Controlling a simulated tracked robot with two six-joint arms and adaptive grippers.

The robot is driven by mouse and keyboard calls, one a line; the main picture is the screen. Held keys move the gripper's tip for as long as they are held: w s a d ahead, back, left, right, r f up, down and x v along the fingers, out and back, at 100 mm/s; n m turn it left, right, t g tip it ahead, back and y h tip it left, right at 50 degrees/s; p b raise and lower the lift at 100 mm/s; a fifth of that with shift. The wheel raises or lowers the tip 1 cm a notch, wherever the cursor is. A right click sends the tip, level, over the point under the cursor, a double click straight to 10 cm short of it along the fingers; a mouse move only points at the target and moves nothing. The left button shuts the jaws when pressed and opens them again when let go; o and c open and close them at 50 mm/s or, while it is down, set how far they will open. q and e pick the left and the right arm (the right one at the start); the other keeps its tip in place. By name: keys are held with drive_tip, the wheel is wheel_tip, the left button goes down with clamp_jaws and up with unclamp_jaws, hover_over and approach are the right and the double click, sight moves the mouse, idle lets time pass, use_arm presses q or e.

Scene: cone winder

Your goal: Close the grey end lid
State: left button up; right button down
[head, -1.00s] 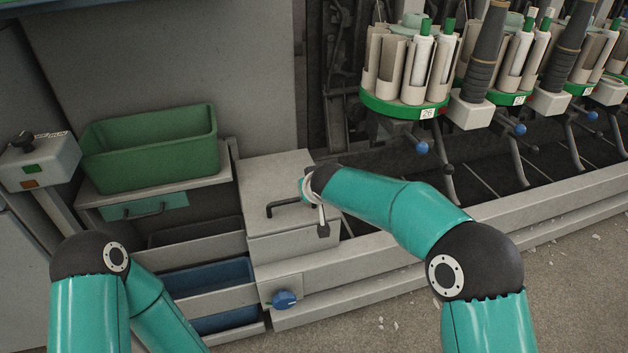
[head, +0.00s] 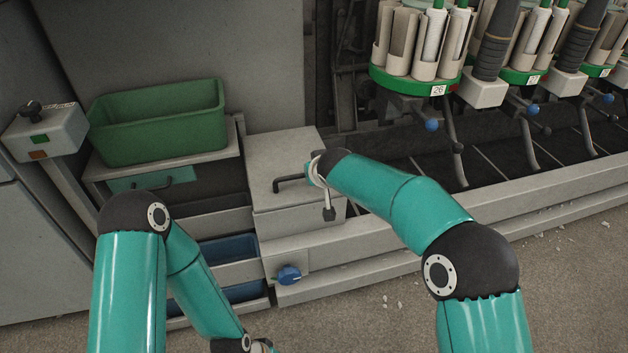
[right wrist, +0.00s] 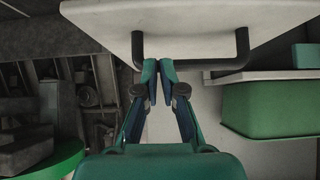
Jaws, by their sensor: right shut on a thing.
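The grey end lid (head: 272,160) is a pale flat cover with a black bar handle (head: 287,184), on top of the grey box at the machine's end. It looks roughly level in the head view; I cannot tell whether a gap is left under it. In the right wrist view the lid (right wrist: 195,14) fills the top, with the handle (right wrist: 243,45) below it. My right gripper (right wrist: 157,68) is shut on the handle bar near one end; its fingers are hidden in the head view. My left arm reaches down to the bottom edge, and its gripper is out of the picture.
A green bin (head: 160,140) stands on a shelf left of the lid, with a blue bin (head: 228,252) below. A blue knob (head: 288,275) sticks out in front. Winding units (head: 415,75) stand at the right. The floor in front is clear apart from scraps.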

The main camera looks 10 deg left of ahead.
drive_tip(key=r, duration=0.1)
drive_tip(key=r+p, duration=0.2)
drive_tip(key=shift+w+a+r, duration=0.15)
drive_tip(key=shift+w+r, duration=0.1)
drive_tip(key=s+d+f+b, duration=0.1)
drive_tip(key=s+d+b, duration=0.3)
drive_tip(key=s, duration=0.4)
drive_tip(key=d+f+m+g+h+p, duration=0.1)
drive_tip(key=d+f+m+g+h, duration=0.1)
drive_tip(key=d+f, duration=0.8)
drive_tip(key=s+d+f+m+g+p, duration=0.1)
drive_tip(key=s+d+f+m+g, duration=0.1)
drive_tip(key=s+d+f, duration=0.5)
drive_tip(key=s+d+f+m+g+y+p, duration=0.15)
drive_tip(key=s+f, duration=0.45)
drive_tip(key=s, duration=0.6)
drive_tip(key=s+d+f+m+g+y, duration=0.1)
drive_tip(key=s+f+m+g, duration=0.1)
drive_tip(key=s+f, duration=0.65)
wheel_tip(320, 180, up, 40)
drive_tip(key=s+p, duration=0.2)
drive_tip(key=p, duration=3.6)
drive_tip(key=shift+s+d+r, duration=0.15)
drive_tip(key=shift+s+d, duration=0.05)
drive_tip(key=shift+s, duration=0.2)
